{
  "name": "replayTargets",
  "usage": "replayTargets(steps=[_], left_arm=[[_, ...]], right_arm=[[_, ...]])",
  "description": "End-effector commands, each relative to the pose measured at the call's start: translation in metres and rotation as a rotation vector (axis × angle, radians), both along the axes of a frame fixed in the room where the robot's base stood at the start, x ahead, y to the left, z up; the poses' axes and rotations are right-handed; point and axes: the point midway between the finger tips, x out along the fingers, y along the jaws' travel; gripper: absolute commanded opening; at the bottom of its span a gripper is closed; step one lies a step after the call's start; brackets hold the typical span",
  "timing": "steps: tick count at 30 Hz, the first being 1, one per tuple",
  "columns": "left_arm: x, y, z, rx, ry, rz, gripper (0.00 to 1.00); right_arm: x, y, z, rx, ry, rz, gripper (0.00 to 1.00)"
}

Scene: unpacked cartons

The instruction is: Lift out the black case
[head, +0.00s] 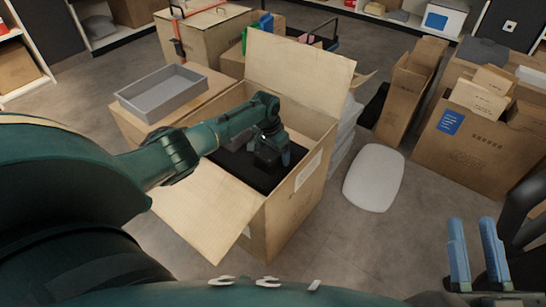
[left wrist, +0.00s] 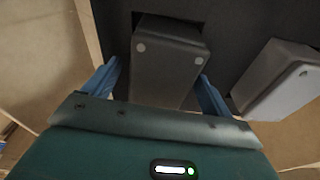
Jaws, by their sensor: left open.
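A black case (left wrist: 168,55) with two pale round dots on its near face shows in the left wrist view, set in a dark insert. My left gripper (left wrist: 158,72) is open, with one blue finger on each side of this case; a small gap shows at the left finger, and contact on the right cannot be told. In the head view my left gripper (head: 284,158) reaches down into an open carton (head: 285,215) and hides most of the case. A second, greyer case (left wrist: 278,82) lies to the right in the wrist view. My right gripper (head: 475,250) is open and empty at the lower right.
The carton's flaps stand out, one tall at the back (head: 300,75) and one toward the front left (head: 205,215). A grey tray (head: 160,95) sits on a carton behind left. A white rounded object (head: 374,178) lies on the floor at right. More cartons (head: 480,150) stand further right.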

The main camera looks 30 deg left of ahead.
Motion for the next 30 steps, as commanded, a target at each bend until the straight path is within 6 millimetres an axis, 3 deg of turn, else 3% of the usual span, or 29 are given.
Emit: replayTargets(steps=[11,30], left_arm=[[-0.0001,0.0,-0.0019,0.0,0.0,0.0,0.85],[0.0007,0.0,-0.0009,0.001,-0.002,0.0,0.34]], right_arm=[[0.0001,-0.0001,-0.0003,0.0,0.0,0.0,0.26],[0.0,0.0,-0.0007,0.0,0.001,0.0,0.26]])
